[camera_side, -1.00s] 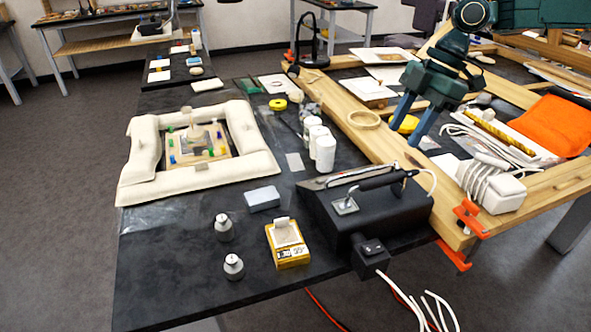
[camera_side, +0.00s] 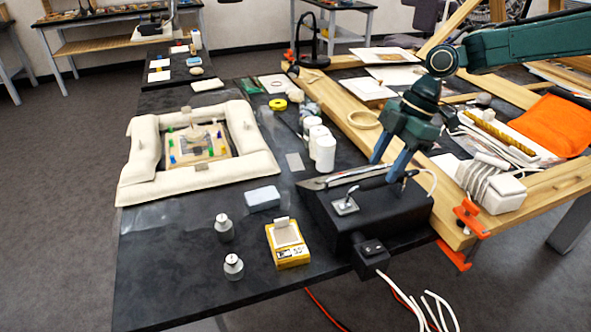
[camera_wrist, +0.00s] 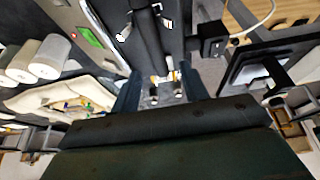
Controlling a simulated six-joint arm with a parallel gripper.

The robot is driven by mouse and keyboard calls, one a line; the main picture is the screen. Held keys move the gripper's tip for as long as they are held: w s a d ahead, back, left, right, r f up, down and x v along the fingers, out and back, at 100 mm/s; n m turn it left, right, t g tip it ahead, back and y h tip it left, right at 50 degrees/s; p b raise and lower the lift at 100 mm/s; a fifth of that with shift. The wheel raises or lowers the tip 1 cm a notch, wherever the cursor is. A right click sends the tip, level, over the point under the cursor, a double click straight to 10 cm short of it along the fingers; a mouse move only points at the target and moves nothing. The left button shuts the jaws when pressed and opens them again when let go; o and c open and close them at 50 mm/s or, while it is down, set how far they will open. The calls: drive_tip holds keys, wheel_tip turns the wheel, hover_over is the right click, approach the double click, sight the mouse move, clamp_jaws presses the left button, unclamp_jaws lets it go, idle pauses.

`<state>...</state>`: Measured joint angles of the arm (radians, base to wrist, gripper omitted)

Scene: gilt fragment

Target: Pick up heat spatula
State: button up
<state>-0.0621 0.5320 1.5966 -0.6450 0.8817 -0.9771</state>
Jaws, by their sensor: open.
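The heat spatula (camera_side: 373,184) has a dark handle and lies on top of a black box-shaped unit (camera_side: 325,212) at the table's right. A white cable curves from its right end. A small metal plate (camera_side: 345,207) shows near its left end. My gripper (camera_side: 386,170) points down over the handle, its two blue fingers apart at about handle height. The fingers hide part of the handle, and I cannot tell whether they touch it. In the wrist view my open gripper (camera_wrist: 160,82) shows above the dark unit.
White jars (camera_side: 325,153) stand just behind the unit. A yellow box (camera_side: 287,245), a grey block (camera_side: 263,199) and metal weights (camera_side: 224,228) lie to its left. A wooden frame (camera_side: 455,215) with an orange clamp (camera_side: 468,218) borders the right.

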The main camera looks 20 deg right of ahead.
sight(375, 179)
drive_tip(key=shift+a+f, duration=0.15)
drive_tip(key=shift+f, duration=0.2)
drive_tip(key=shift+x, duration=2.6)
drive_tip(key=shift+w, duration=0.1)
clamp_jaws()
